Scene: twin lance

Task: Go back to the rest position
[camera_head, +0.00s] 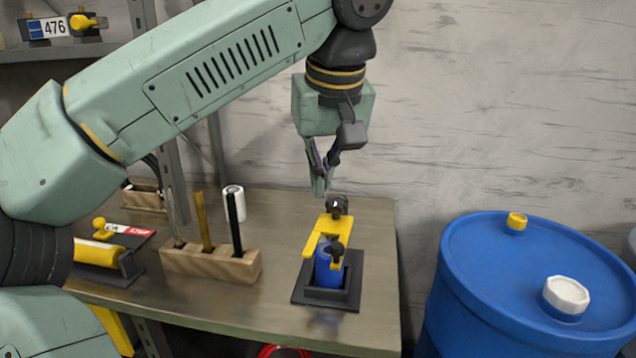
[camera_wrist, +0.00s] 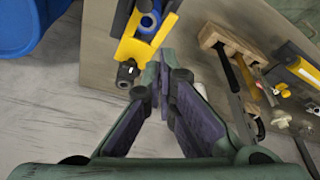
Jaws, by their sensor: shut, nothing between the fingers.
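My gripper (camera_head: 320,190) hangs fingers-down above the back of the metal table (camera_head: 200,290). It is shut and holds nothing. Just below and beside it stands a blue cylinder (camera_head: 328,265) with a yellow bracket (camera_head: 325,232) on top, set in a dark square holder (camera_head: 328,292). Black knobs sit on the bracket. In the wrist view my gripper (camera_wrist: 163,68) shows its fingertips together, beside the yellow bracket (camera_wrist: 135,48); I cannot tell whether they touch it.
A wooden block (camera_head: 210,265) holding upright tools stands left of the holder. A white roll (camera_head: 233,203) is behind it. A yellow cylinder in a dark stand (camera_head: 100,255) lies at left. A blue barrel (camera_head: 520,285) stands right of the table. A grey wall (camera_head: 500,110) is behind.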

